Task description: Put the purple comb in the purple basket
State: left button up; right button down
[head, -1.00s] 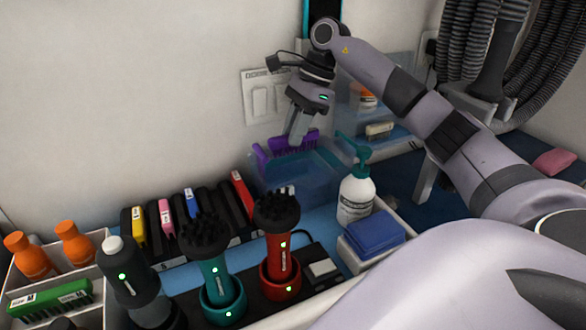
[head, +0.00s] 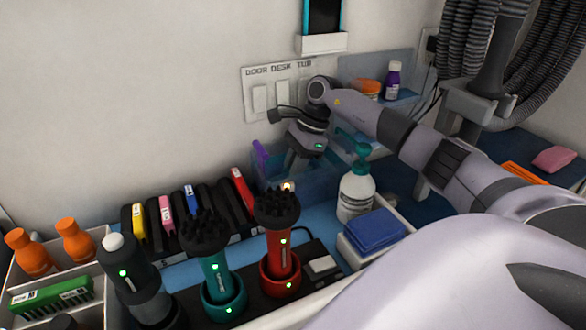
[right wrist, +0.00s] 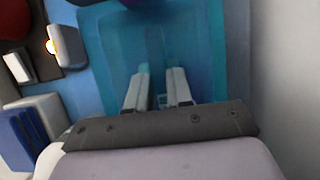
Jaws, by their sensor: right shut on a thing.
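My right gripper (head: 291,172) points down into a see-through blue bin (head: 322,186) against the back wall. The right gripper also shows there (right wrist: 158,90), inside the bin's teal walls (right wrist: 100,50). A purple piece (head: 260,155) stands up at the bin's left side; I cannot tell whether it is part of the held comb. No purple basket can be made out. My left gripper is not in view.
A white pump bottle (head: 356,195) stands right of the bin, near blue folded cloths (head: 375,230). Several black holders with coloured labels (head: 200,212) stand to the left. Teal (head: 213,265) and red (head: 280,240) brushes stand in front. A wall shelf (head: 400,98) is behind my arm.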

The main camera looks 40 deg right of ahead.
jog(key=shift+f, duration=0.15)
jog(key=c, duration=1)
grip_release()
jog(key=shift+r, duration=0.25)
jog(key=v, duration=1.2)
